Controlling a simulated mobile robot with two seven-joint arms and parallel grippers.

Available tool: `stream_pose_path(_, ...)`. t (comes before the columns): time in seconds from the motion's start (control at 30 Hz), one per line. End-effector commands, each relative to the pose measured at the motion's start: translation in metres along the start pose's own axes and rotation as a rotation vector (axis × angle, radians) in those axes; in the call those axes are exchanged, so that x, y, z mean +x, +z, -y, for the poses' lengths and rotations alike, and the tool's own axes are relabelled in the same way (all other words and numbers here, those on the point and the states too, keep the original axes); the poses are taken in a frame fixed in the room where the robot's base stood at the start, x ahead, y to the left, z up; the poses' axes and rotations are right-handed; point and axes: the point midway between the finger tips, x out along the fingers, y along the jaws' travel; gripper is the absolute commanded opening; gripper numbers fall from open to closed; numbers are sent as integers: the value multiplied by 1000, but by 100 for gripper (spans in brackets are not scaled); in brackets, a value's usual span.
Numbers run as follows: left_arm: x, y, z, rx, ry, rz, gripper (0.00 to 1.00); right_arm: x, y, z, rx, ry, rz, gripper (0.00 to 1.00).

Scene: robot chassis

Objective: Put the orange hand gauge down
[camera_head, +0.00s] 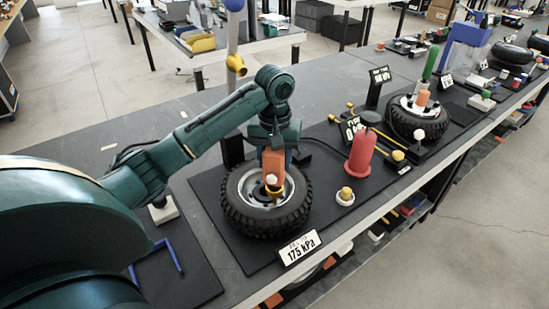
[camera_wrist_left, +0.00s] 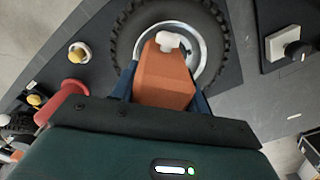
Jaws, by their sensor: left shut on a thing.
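The orange hand gauge (camera_head: 272,166) is held by my left gripper (camera_head: 275,156) above the hub of the nearest tyre (camera_head: 243,211). The gauge has a white round tip at its end. In the left wrist view the gauge (camera_wrist_left: 166,80) sits between the two blue fingers of the gripper (camera_wrist_left: 165,90), with its white tip over the wheel's rim (camera_wrist_left: 208,45). I cannot tell whether the gauge touches the wheel. My right gripper does not show.
The tyre lies on a black mat (camera_head: 240,255) with a "175 kPa" sign (camera_head: 300,248) in front. A red cylinder (camera_head: 361,153) and a yellow-topped white knob (camera_head: 345,196) stand to the right. A second tyre (camera_head: 419,124) is farther right. Bare grey tabletop (camera_head: 330,80) lies behind.

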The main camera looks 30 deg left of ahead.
Motion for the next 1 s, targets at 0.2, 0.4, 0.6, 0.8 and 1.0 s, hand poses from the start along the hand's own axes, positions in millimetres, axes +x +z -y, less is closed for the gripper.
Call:
stream_pose_path(0.2, 2, 0, 0, 0, 0, 1, 55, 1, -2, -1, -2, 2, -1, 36)
stream_pose_path(0.4, 2, 0, 0, 0, 0, 1, 67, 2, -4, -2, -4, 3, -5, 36)
stream_pose_path(0.6, 2, 0, 0, 0, 0, 0, 67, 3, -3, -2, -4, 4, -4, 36)
stream_pose_path(0.8, -21, -1, -1, -1, 2, -4, 67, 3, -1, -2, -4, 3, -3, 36)
stream_pose_path(1.0, -71, -1, 1, 0, -2, -5, 67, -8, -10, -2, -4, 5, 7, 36)
